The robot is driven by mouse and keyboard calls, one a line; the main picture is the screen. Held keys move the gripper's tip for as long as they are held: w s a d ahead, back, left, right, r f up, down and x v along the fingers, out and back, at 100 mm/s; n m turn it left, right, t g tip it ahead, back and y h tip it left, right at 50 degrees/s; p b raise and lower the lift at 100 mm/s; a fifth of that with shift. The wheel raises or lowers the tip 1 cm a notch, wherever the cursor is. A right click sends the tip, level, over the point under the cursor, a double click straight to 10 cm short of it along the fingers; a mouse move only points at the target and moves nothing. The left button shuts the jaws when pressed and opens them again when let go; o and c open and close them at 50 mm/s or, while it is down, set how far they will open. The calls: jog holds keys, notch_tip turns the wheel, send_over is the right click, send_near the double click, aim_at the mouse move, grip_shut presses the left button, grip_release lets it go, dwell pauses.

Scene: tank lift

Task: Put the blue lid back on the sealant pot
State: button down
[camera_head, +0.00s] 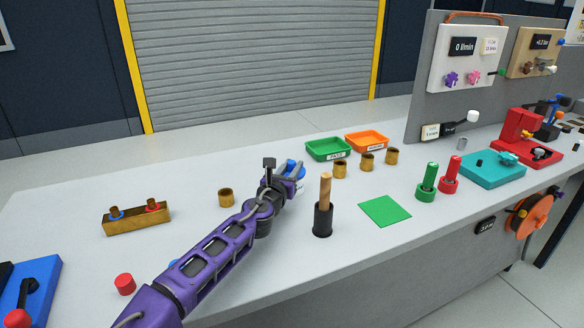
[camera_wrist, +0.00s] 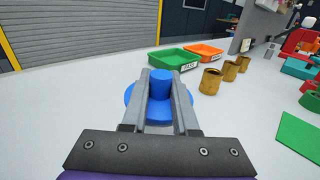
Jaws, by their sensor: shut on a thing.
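My gripper (camera_head: 290,173) is shut on the blue lid (camera_head: 294,167), above the bench and left of the green tray. In the wrist view the lid (camera_wrist: 132,98) is a flat blue disc with a round knob, and the knob is between the two fingers (camera_wrist: 160,82). A black pot (camera_head: 323,222) with a wooden handle standing upright in it is to the right of my gripper; it may be the sealant pot, but no label shows. This pot is not visible in the wrist view.
A green tray (camera_head: 328,155) and an orange tray (camera_head: 367,147) stand behind. Several brass cups are nearby, one (camera_head: 226,198) left of my gripper. A flat green square (camera_head: 385,211) lies right of the black pot. A red cap (camera_head: 125,284) sits at front left.

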jog(key=shift+f, duration=0.2)
jog(key=shift+f, duration=0.1)
jog(key=c, duration=0.7)
grip_release()
jog(key=shift+f, duration=0.1)
jog(key=shift+r, duration=0.45)
jog(key=p+v, duration=0.1)
jog(key=v, duration=1.1)
